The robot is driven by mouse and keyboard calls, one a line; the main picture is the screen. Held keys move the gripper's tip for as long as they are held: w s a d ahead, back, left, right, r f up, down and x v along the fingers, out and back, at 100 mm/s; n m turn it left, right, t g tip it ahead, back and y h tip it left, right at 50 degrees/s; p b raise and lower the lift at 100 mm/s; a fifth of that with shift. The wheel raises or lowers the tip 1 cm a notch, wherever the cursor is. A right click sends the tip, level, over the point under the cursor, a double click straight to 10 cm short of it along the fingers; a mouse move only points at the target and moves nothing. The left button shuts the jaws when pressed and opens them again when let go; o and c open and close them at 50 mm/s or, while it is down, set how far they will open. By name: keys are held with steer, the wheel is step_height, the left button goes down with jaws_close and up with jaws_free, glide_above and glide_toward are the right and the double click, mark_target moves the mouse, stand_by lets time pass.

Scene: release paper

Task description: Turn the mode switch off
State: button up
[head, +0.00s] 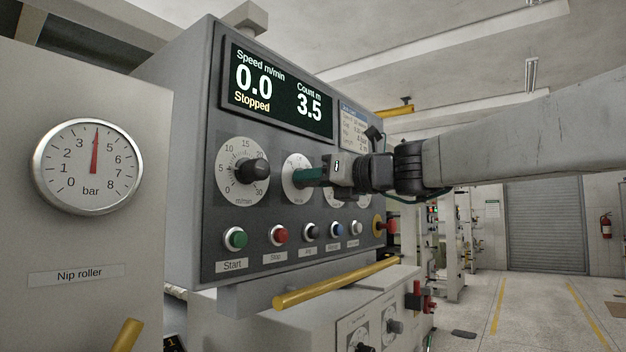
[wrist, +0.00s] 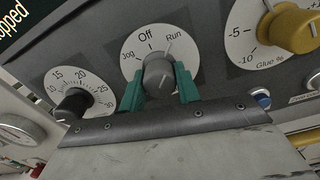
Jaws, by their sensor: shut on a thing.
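The mode switch (wrist: 158,73) is a grey knob on a white round dial marked Jog, Off and Run in the wrist view. The pale line on the knob slants up and right, toward the Run side rather than straight at Off. My gripper (wrist: 161,84) has its green fingers on both sides of the knob, shut on it. In the head view my gripper (head: 304,176) reaches in from the right to the switch dial (head: 293,190); the fingers hide the knob there.
A black speed knob (head: 253,170) sits left of the switch, and a yellow glue knob (wrist: 292,29) to its right. A row of push buttons, including the green Start button (head: 236,238), lies below. The display (head: 277,92) above reads 0.0 and Stopped. A yellow rail (head: 335,284) runs underneath.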

steer(key=shift+n, duration=0.3)
steer(key=n, duration=0.3)
steer(key=shift+n, duration=2.4)
steer(key=o, duration=1)
steer(key=shift+d, duration=0.1)
